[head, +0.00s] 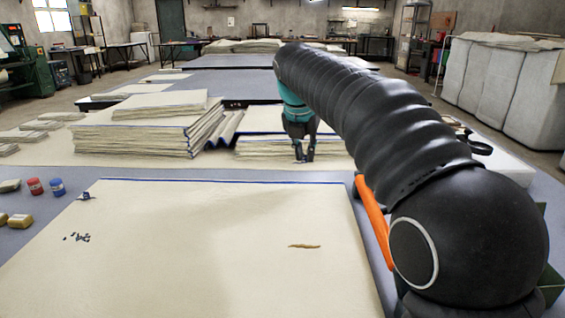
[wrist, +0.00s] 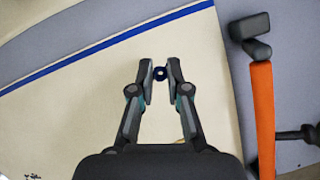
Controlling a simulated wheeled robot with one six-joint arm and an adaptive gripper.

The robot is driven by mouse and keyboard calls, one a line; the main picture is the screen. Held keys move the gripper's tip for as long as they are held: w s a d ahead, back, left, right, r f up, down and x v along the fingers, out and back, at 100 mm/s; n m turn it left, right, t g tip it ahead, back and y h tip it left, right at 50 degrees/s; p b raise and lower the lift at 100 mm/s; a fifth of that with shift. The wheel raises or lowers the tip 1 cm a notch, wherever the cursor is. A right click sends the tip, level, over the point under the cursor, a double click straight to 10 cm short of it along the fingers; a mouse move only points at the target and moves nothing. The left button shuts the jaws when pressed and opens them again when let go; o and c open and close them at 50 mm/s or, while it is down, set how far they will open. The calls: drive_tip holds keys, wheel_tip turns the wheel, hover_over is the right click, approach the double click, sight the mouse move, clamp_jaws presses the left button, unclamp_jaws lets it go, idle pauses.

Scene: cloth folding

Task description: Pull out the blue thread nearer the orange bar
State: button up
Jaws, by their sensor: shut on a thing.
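The blue thread nearer the orange bar is a small dark blue tuft (wrist: 160,73) in the wrist view. It sits between the fingertips of my gripper (wrist: 160,80), which is shut on it; a small gap shows around it. In the head view my gripper (head: 304,152) hangs over the far edge of the cream cloth (head: 200,270), and the thread there is hidden. The orange bar (wrist: 263,110) lies right of the cloth; it also shows in the head view (head: 372,215). Another blue thread (head: 86,196) lies at the cloth's far left.
Dark blue scraps (head: 77,237) and a brown strand (head: 304,246) lie on the cloth. Stacked cloth (head: 150,128) stands beyond it. Red (head: 35,186) and blue (head: 57,187) spools are at the left. The cloth's middle is clear.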

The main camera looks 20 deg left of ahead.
drive_tip(key=d+r+p, duration=0.1)
drive_tip(key=d+r, duration=0.2)
drive_tip(key=r, duration=0.4)
drive_tip(key=shift+w, duration=0.35)
